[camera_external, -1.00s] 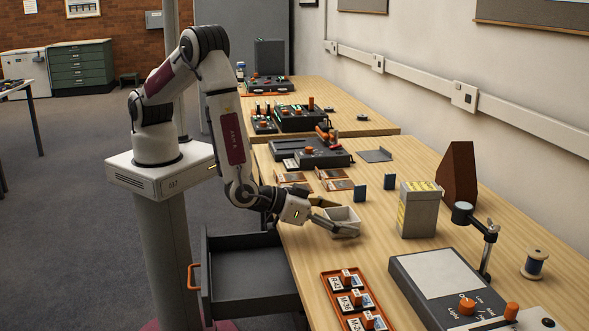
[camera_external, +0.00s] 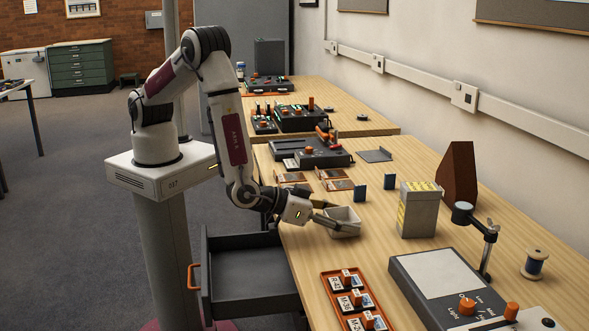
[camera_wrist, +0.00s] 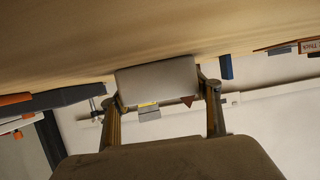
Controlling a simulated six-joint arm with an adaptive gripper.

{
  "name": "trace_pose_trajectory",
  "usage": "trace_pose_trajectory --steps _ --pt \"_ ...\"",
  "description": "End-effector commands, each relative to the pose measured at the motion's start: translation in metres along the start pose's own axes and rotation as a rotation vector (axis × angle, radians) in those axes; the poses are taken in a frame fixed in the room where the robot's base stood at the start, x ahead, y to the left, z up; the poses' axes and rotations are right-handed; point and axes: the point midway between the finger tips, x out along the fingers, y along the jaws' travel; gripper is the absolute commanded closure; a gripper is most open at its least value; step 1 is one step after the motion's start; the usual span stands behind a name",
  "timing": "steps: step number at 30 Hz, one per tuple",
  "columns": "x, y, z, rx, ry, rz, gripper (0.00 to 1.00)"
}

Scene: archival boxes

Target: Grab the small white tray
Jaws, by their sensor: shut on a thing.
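The small white tray (camera_external: 345,229) is an open, box-like tray at the tabletop, near the table's left edge in the external view. My gripper (camera_external: 338,223) reaches it from the left, with its fingers along two opposite sides. In the wrist view the tray (camera_wrist: 158,80) sits between the two fingertips of my gripper (camera_wrist: 160,95), which touch its sides. My gripper is shut on the tray. I cannot tell whether the tray's base rests on the table or is just above it.
A grey-and-yellow box (camera_external: 418,212) stands to the right of the tray. An orange rack (camera_external: 327,284) of labelled items and a light panel (camera_external: 410,290) lie in front. An open dark drawer (camera_external: 250,285) juts out below.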

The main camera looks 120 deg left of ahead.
Motion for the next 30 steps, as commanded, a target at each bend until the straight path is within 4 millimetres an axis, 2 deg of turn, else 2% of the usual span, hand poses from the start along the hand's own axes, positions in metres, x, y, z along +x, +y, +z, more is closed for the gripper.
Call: trace_pose_trajectory --steps 7,13,30 --pt "-0.001 0.000 -0.004 -0.001 0.001 0.000 0.60" --pt "-0.006 0.000 -0.015 -0.002 0.001 0.000 0.60" --pt "-0.031 0.000 -0.075 -0.002 0.001 0.000 0.60"
